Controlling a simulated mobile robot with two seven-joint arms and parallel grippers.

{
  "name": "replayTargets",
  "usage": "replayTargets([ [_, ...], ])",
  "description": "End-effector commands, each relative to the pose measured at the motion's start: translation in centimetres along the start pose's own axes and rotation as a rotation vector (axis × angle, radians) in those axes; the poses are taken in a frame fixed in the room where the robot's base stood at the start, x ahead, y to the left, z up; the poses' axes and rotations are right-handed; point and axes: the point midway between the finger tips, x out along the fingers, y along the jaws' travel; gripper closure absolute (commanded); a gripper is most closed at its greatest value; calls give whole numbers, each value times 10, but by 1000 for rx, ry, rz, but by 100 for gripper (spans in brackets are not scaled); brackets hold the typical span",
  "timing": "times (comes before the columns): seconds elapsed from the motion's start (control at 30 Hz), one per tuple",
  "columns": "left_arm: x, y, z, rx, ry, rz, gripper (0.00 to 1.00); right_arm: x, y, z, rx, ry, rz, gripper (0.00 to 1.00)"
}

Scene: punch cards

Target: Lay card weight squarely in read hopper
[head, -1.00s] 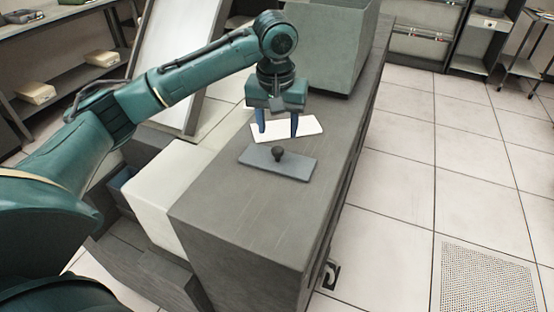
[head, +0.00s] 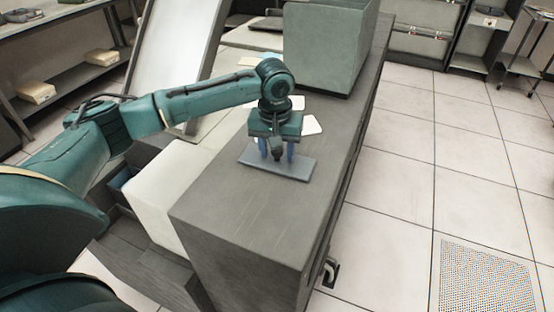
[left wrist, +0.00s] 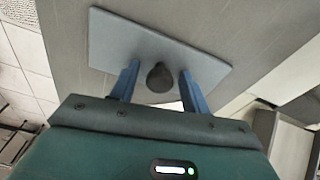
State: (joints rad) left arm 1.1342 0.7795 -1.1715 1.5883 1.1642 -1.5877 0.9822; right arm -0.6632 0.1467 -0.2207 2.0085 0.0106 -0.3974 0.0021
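The card weight (head: 300,168), a flat blue-grey plate with a dark round knob, lies on the grey machine top. It also shows in the left wrist view (left wrist: 110,40), where the knob stands between my fingers. My left gripper (head: 277,154) is above the plate, pointing down. Its two blue fingers (left wrist: 158,82) are apart on either side of the knob, with a gap on each side. The left gripper is open and holds nothing. I cannot tell for certain which part is the read hopper. My right gripper is not in view.
White cards (head: 312,125) lie on the machine top just behind the weight. A tall grey-green box (head: 325,50) stands farther back, and a sloped pale panel (head: 172,55) rises behind my left arm. The machine top in front of the weight is clear.

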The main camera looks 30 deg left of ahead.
Motion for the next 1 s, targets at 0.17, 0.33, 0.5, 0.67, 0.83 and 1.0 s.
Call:
replayTargets([
  [0.17, 0, 0, 0, 0, 0, 0, 68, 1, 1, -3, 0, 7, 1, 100],
  [0.33, 0, 0, 0, 0, 0, 0, 82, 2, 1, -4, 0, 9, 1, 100],
  [0.5, -1, 0, 0, 0, 0, 0, 96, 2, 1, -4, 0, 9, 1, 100],
  [0.67, -1, 0, 0, 0, 0, 0, 100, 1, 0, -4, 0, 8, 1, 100],
  [0.83, -2, 0, -1, 0, 2, 2, 100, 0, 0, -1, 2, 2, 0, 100],
  [1.0, -11, 1, -2, 0, 4, 3, 100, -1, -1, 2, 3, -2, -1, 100],
])
